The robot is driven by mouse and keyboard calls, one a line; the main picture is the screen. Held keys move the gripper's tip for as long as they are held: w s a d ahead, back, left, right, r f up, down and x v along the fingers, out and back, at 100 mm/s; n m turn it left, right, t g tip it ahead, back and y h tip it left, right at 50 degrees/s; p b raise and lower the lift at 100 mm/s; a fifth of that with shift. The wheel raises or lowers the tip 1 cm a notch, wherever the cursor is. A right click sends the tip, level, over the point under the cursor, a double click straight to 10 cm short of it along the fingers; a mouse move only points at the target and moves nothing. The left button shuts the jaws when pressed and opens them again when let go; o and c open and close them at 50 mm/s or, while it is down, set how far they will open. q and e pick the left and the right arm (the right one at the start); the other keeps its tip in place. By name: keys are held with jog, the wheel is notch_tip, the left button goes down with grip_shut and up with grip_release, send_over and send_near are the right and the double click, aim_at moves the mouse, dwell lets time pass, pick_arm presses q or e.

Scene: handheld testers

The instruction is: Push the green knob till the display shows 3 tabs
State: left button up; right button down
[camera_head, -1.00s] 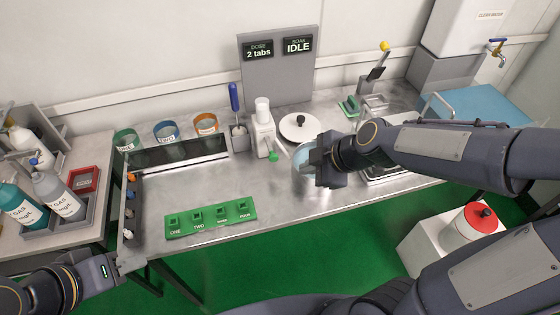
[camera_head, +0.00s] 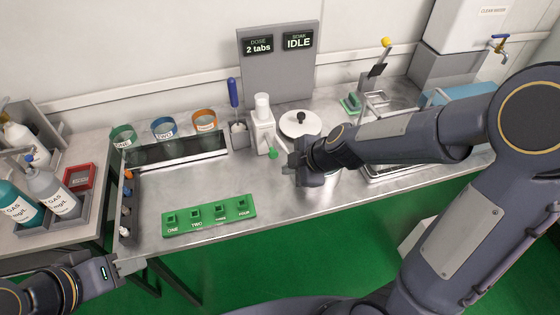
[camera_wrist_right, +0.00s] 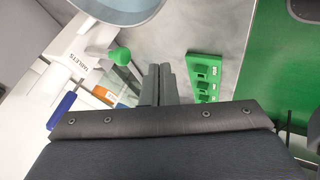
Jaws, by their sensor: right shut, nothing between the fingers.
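The green knob (camera_head: 272,153) sticks out at the front of the white tablet dispenser (camera_head: 262,130) on the steel bench. In the right wrist view the knob (camera_wrist_right: 119,56) is at the upper left of my fingers. The dose display (camera_head: 258,47) reads "2 tabs". My right gripper (camera_head: 288,167) is shut and empty, just to the right of and below the knob, with a small gap. Its shut fingers also show in the right wrist view (camera_wrist_right: 158,85). My left gripper (camera_head: 130,264) is at the bench's front left corner; its jaw opening is unclear.
A second display (camera_head: 298,40) reads "IDLE". A white round lid with a black knob (camera_head: 300,123) lies behind my right gripper. A green block with sockets (camera_head: 209,215) sits at the bench front. Labelled cups (camera_head: 163,129) stand at the back left.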

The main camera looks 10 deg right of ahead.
aim_at(273, 152)
jog(key=w, duration=0.1)
jog(key=w+a+f, duration=0.1)
jog(key=w, duration=0.1)
jog(key=w+f+p, duration=0.1)
jog(key=w, duration=0.1)
jog(key=shift+w+a, duration=0.15)
jog(key=w+b, duration=0.1)
jog(key=w, duration=0.5)
dwell(0.4)
